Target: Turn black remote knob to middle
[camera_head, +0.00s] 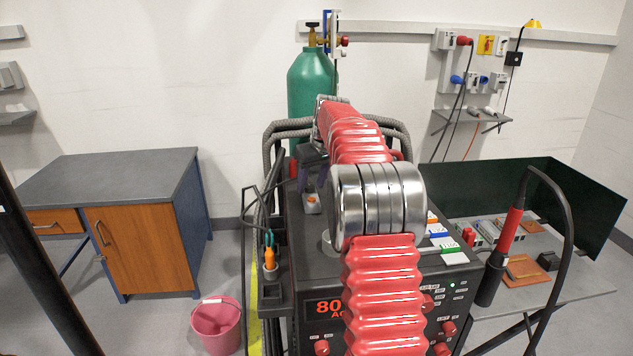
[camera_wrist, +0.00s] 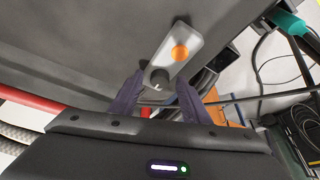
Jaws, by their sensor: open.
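The remote (camera_wrist: 172,62) is a small light-grey box with a black knob (camera_wrist: 160,79) and an orange button (camera_wrist: 180,53). In the head view the remote (camera_head: 312,207) lies on the dark top of the welding machine, left of my arm; I cannot make out its knob there. My gripper (camera_wrist: 159,80) is open, with its two purple fingers on either side of the black knob in the wrist view. Whether a finger touches the knob is unclear. The gripper (camera_head: 318,172) is partly seen in the head view, just behind the remote. The knob's pointer is too small to read.
The welding machine (camera_head: 323,309) has red knobs on its front. A green gas cylinder (camera_head: 308,88) and thick grey hoses stand behind. An orange-handled tool (camera_head: 270,258) sits at the machine's left side. A torch (camera_head: 509,232) stands in a holder at right, beside a workbench.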

